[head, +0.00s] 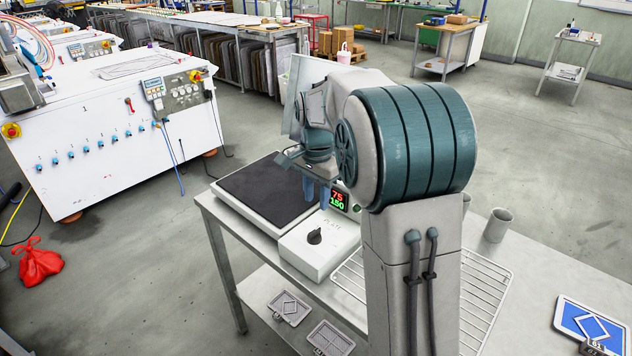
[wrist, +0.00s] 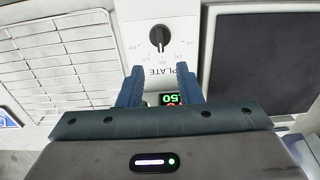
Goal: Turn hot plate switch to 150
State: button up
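The hot plate has a dark flat heating surface (head: 262,189) and a white control box (head: 300,260) in the head view. A black round switch (head: 314,237) sits on the box; it also shows in the wrist view (wrist: 159,38), ringed by numbers too small to read. I cannot tell which number it points to. A display (head: 338,200) shows 75 in red above 150 in green; it is partly hidden by my fingers in the wrist view (wrist: 170,99). My gripper (wrist: 159,75) has its blue fingers apart, empty, over the box on the display side of the switch, not touching the switch.
A wire rack (head: 483,300) lies on the table right of the control box. Two small framed plates (head: 289,307) lie on the shelf below. My arm hides part of the table.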

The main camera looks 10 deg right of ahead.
jog(key=shift+r, duration=2.25)
jog(key=s+f+n+t, duration=0.1)
jog(key=s+n, duration=0.4)
jog(key=s, duration=0.7)
jog(key=s+a+f+n+t, duration=0.1)
jog(key=s+n, duration=0.5)
jog(key=s, duration=0.7)
notch_tip(320, 180, down, 2)
jog(key=shift+s+f+t, duration=0.15)
jog(key=shift+s+t, duration=0.1)
jog(key=shift+t, duration=0.25)
